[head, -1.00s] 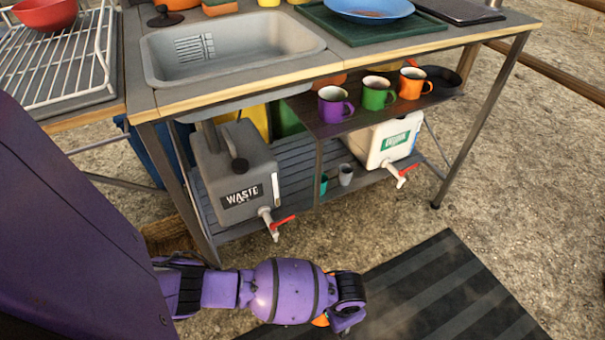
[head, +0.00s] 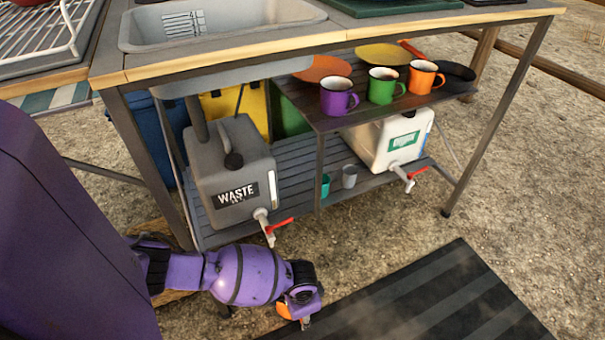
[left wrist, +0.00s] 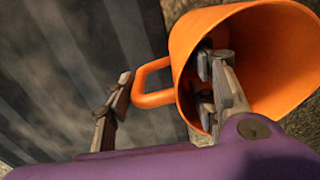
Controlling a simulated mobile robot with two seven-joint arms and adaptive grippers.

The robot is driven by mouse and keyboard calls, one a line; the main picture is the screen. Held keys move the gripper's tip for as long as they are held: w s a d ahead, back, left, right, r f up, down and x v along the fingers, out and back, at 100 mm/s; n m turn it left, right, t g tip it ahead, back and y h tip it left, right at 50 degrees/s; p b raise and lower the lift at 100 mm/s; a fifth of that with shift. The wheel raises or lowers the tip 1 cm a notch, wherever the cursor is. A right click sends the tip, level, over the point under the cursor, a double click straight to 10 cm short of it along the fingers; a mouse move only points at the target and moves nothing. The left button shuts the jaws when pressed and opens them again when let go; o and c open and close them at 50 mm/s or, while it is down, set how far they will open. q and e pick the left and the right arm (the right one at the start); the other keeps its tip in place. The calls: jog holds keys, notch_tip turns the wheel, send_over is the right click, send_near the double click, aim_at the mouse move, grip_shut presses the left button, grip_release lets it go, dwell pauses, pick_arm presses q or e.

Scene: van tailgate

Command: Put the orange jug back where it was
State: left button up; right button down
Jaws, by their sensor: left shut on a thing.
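The orange jug (left wrist: 275,60) fills the upper right of the left wrist view, its open mouth showing and its handle (left wrist: 148,82) pointing left. My left gripper (left wrist: 164,74) is shut on the jug at its handle side. One finger shows inside the mouth and the other is outside, left of the handle. In the head view only a small orange part of the jug (head: 287,310) shows beside my left gripper (head: 302,308), low in front of the sink stand. The jug's base is hidden. My right gripper is in neither view.
A shelf (head: 400,108) holds purple, green and orange mugs. Below, a slatted shelf (head: 295,180) carries the grey waste container (head: 228,165) and a white container (head: 385,140), both with red-handled taps, plus two small cups between them. A dark striped mat (head: 430,300) lies on the ground.

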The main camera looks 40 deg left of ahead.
pick_arm(q)
jog(key=shift+d+f, duration=0.1)
jog(key=shift+f, duration=0.7)
jog(key=shift+r, duration=0.15)
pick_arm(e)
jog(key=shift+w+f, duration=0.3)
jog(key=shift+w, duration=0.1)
pick_arm(q)
jog(key=o, duration=1.3)
jog(key=shift+f, duration=0.25)
jog(key=o, duration=0.5)
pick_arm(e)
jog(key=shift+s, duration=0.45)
pick_arm(q)
notch_tip(320, 180, up, 11)
jog(key=p, duration=0.5)
jog(key=shift+d+r, duration=0.15)
jog(key=shift+r+p, duration=0.5)
jog(key=shift+r, duration=0.05)
jog(key=shift+s, duration=0.1)
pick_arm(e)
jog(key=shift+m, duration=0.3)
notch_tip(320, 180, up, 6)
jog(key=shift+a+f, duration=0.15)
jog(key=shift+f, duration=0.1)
